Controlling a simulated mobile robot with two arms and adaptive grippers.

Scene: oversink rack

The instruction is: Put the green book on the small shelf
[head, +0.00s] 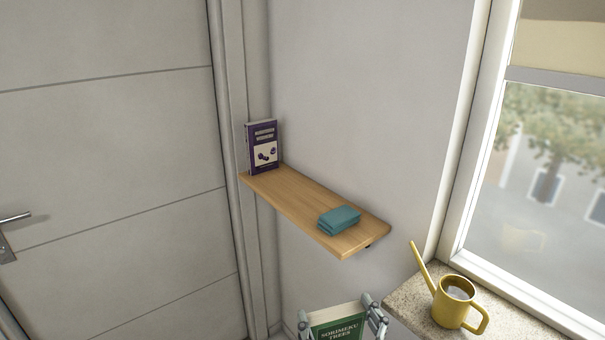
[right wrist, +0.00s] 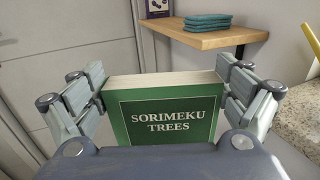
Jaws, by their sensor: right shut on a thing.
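The green book (head: 338,325) is at the bottom of the head view, upright with its cover titled "SORIMEKU TREES". In the right wrist view the green book (right wrist: 168,112) fills the space between the fingers. My right gripper (head: 340,315) is shut on it, one finger on each side edge. The small wooden shelf (head: 296,202) is on the wall, above and beyond the book in the head view; its edge also shows at the top of the right wrist view (right wrist: 190,40). The book is apart from the shelf. My left gripper is not in view.
A purple book (head: 263,148) stands upright at the shelf's far left end. A folded teal cloth (head: 339,219) lies near its right end. Bare wood lies between them. A yellow watering can (head: 453,302) stands on the stone sill (head: 412,299) at right. A door (head: 110,150) is at left.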

